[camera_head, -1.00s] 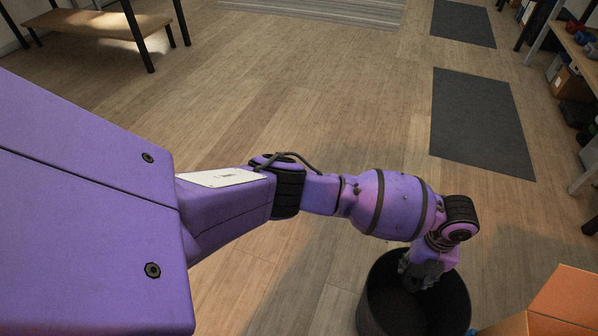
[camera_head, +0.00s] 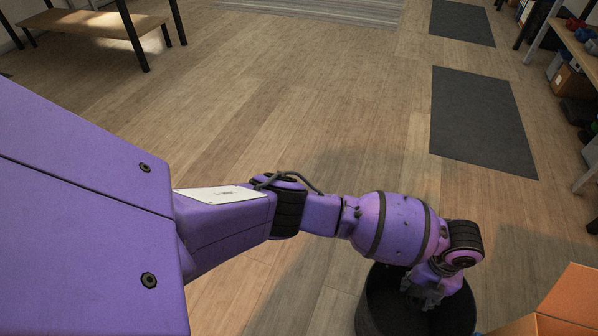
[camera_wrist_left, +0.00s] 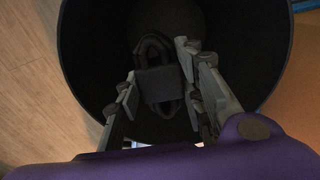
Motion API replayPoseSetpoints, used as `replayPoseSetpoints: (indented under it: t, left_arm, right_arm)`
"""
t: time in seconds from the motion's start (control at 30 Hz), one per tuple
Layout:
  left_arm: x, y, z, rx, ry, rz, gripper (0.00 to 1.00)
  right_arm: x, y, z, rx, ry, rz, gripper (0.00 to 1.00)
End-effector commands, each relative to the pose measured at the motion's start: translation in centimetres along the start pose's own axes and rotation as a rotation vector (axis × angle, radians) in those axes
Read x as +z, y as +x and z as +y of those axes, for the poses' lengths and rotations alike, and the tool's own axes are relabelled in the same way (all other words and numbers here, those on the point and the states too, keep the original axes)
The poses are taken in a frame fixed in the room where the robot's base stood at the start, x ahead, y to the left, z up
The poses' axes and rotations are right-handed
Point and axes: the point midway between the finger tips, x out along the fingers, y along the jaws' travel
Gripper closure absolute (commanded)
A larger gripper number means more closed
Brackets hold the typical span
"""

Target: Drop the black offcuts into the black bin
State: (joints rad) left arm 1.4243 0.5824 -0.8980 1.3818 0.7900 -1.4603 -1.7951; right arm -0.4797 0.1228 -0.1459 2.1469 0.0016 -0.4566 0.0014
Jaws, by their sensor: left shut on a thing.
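The black bin (camera_head: 376,318) stands on the floor at the bottom right of the head view, partly hidden by my left arm. Its dark inside fills much of the left wrist view (camera_wrist_left: 255,75). My left gripper (camera_head: 424,298) points down into the bin's mouth. In the left wrist view, its fingers (camera_wrist_left: 157,68) are on either side of a black looped piece, a black offcut (camera_wrist_left: 158,82), and are shut on it. The dark offcut is hard to tell from the bin behind it. My right gripper is not in view.
An orange box (camera_head: 572,300) stands close to the right of the bin. Dark mats (camera_head: 482,120) lie on the wooden floor beyond. A bench (camera_head: 95,25) stands at the far left and a shelf with items (camera_head: 575,50) at the far right. The middle floor is clear.

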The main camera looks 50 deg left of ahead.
Motion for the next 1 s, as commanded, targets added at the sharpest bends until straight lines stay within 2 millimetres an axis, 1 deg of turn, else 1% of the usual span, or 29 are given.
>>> replayPoseSetpoints:
  t: [0.13,0.17,0.3,0.33,0.63,0.73,0.87,1.0]
  left_arm:
    - [0.1,-0.2,-0.1,-0.002,0.000,-0.002,0.91]
    - [0.1,-0.2,-0.1,-0.002,0.000,-0.002,0.63]
    - [0.1,-0.2,-0.1,-0.002,0.000,-0.002,0.44]
    - [0.1,-0.2,-0.1,-0.002,0.000,-0.002,0.42]
    - [0.2,-0.3,-0.1,-0.002,0.000,-0.003,0.42]
    - [0.2,-1.0,-0.1,-0.003,0.000,-0.004,0.42]
    - [0.3,-3.1,-0.2,-0.005,0.001,-0.005,0.42]
    - [0.3,-6.2,-0.2,-0.005,0.001,-0.006,0.42]
  right_arm:
    - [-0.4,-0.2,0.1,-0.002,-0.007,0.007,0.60]
    - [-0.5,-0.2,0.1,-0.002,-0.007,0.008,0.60]
    - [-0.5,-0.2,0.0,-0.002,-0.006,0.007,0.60]
    - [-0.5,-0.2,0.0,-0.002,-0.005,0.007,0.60]
    - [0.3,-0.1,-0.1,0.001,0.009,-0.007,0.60]
    - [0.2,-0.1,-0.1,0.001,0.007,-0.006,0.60]
    - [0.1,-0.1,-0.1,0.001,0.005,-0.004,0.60]
    - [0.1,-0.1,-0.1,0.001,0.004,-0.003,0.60]
